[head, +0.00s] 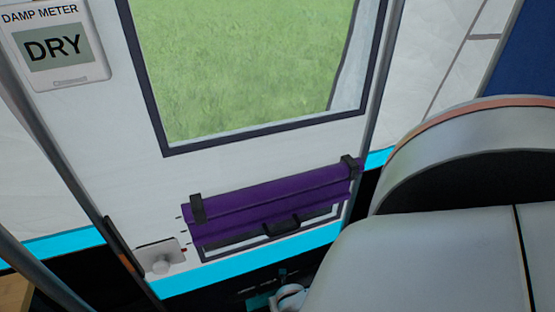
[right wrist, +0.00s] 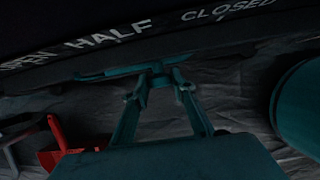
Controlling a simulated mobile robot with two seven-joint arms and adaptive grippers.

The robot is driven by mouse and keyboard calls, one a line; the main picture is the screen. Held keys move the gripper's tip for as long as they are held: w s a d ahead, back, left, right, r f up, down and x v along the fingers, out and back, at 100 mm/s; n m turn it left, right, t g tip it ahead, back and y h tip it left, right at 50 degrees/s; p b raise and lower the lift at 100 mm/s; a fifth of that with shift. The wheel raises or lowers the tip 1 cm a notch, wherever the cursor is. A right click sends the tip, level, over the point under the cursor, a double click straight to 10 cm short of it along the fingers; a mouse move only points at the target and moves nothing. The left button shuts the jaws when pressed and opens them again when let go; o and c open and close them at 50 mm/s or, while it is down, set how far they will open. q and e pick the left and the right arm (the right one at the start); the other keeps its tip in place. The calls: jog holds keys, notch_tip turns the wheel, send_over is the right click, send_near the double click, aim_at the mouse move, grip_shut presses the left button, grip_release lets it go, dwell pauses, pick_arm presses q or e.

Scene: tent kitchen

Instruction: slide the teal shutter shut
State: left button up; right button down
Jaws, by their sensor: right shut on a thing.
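The teal shutter (head: 262,302) shows only as a small patch at the bottom edge of the head view, low in the dark lower wall. My right gripper (head: 290,297) is beside it, partly cut off by the frame. In the dark right wrist view, my right gripper (right wrist: 160,76) is shut on a thin teal bar (right wrist: 115,72), which seems to be the shutter's handle. The bar lies below a rail (right wrist: 130,42) marked OPEN, HALF and CLOSED, with the fingertips roughly below and right of HALF. Most of the shutter panel is hidden. My left gripper is out of view.
A purple rolled blind (head: 270,203) hangs above, under a window (head: 255,60). A panel with a knob (head: 160,258) is to its left, and a damp meter (head: 55,45) reads DRY. In the right wrist view, a red object (right wrist: 65,145) lies left and a teal cylinder (right wrist: 300,105) stands right.

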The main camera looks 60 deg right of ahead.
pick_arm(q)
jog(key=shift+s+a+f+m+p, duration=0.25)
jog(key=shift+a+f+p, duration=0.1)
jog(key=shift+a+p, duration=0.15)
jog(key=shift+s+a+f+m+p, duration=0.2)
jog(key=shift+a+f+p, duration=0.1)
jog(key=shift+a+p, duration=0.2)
pick_arm(e)
jog(key=s+d, duration=0.9)
jog(key=d, duration=0.1)
jog(key=shift+d, duration=0.2)
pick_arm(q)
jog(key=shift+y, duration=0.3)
pick_arm(e)
jog(key=shift+f, duration=0.1)
jog(key=c, duration=1.7)
grip_release()
jog(key=shift+s+d, duration=0.1)
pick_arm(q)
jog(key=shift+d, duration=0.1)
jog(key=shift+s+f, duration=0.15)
pick_arm(e)
jog(key=v, duration=1.2)
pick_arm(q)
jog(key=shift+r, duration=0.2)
